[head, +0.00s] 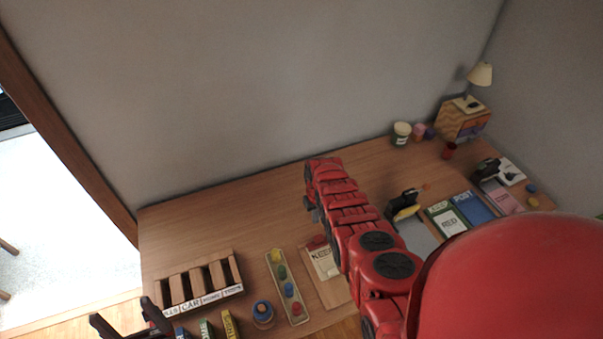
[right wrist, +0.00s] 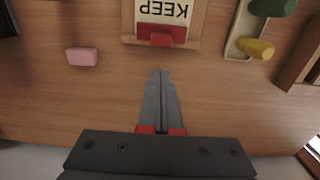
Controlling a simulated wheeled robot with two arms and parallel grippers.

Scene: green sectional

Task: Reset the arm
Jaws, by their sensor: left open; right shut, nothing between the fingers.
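My right arm, red and segmented, reaches over the desk (head: 190,220) in the head view. Its gripper (head: 312,208) shows only as a small dark part beside the arm's far end. In the right wrist view the two grey fingers of this gripper (right wrist: 161,72) are together and empty, over bare wood. They point toward a board with a KEEP card (right wrist: 163,12) and a red clip, apart from it. My left gripper (head: 130,322) is at the bottom left edge of the head view, open, with dark fingers apart, just left of the wooden organizer.
The slotted wooden organizer (head: 204,301) stands at the desk's front left. Beside it are a peg tray (head: 286,288) and a blue-topped round item (head: 263,314). A pink block (right wrist: 82,57) lies near my right fingers. A lamp (head: 480,76) stands far right. The back left desktop is clear.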

